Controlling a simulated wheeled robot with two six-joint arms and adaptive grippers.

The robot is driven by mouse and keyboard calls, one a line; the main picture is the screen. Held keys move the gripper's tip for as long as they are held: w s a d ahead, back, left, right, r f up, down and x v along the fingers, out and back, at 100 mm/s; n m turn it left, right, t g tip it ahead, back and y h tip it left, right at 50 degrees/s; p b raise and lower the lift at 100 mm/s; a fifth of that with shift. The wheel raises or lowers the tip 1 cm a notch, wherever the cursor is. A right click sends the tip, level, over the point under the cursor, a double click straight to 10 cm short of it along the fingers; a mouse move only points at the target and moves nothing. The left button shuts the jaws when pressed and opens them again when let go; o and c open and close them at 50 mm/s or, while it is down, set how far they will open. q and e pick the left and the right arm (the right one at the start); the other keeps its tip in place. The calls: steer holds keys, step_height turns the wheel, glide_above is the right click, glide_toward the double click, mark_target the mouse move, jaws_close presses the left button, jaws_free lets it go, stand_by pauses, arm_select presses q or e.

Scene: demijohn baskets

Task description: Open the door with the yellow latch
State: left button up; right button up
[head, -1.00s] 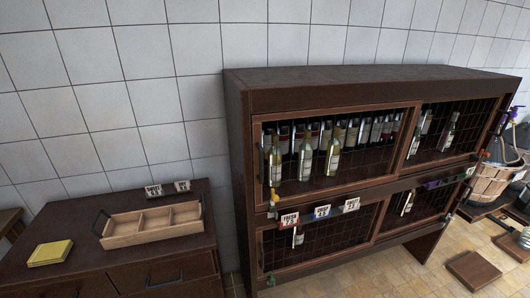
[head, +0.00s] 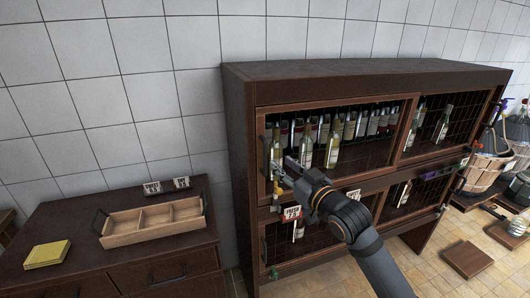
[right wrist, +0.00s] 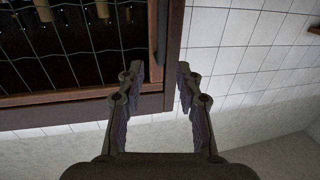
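The yellow latch (head: 278,191) shows as a small spot low on the left edge of the upper-left mesh door of the dark wooden cabinet (head: 370,78). A dark vertical handle (head: 267,152) stands on that door's left edge, and the door looks shut. My right gripper (head: 281,172) is in front of this edge, close to the latch and handle. In the right wrist view my gripper (right wrist: 160,70) is open and empty, its fingers apart near the cabinet's wooden edge (right wrist: 171,45). Whether it touches anything, I cannot tell. My left gripper is out of view.
Bottles (head: 333,145) stand behind the mesh doors. A low dark cabinet (head: 150,255) at left carries a divided wooden tray (head: 152,237) and a yellow pad (head: 47,254). A basketed demijohn (head: 484,172) stands at right. Tiled floor (head: 425,270) shows in front.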

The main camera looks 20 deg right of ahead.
steer(key=p, duration=0.3)
glide_above(265, 174)
steer(key=shift+w+d, duration=0.2)
steer(key=shift+w, duration=0.1)
jaws_close()
